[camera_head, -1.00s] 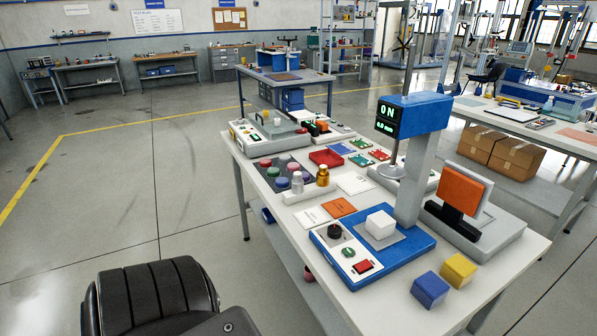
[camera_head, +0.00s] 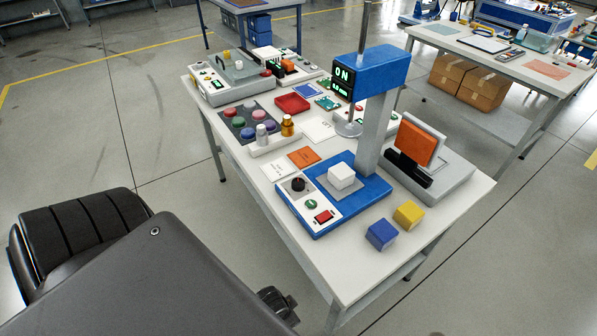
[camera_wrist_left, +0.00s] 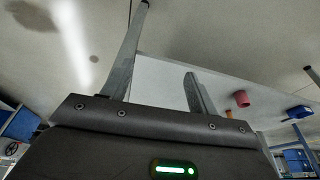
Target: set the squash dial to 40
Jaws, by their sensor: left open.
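The squash dial appears to be the black knob (camera_head: 298,184) on the white control panel of the blue press (camera_head: 350,210). Its setting is too small to read. A green button (camera_head: 311,204) and a red switch (camera_head: 324,217) sit beside it. A white cube (camera_head: 341,175) rests on the press plate. The display (camera_head: 343,78) reads "ON" with a smaller line under it. My left arm reaches in at the lower left of the head view, apart from the press. In the left wrist view my left gripper (camera_wrist_left: 167,40) is open and empty, with its fingers apart. My right gripper is out of view.
Blue (camera_head: 382,235) and yellow (camera_head: 409,214) cubes stand at the table's (camera_head: 345,270) near right. An orange-padded device (camera_head: 418,143) stands right of the press. Small bottles (camera_head: 287,126), cards and a red tray (camera_head: 292,103) lie behind. Floor is clear to the left.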

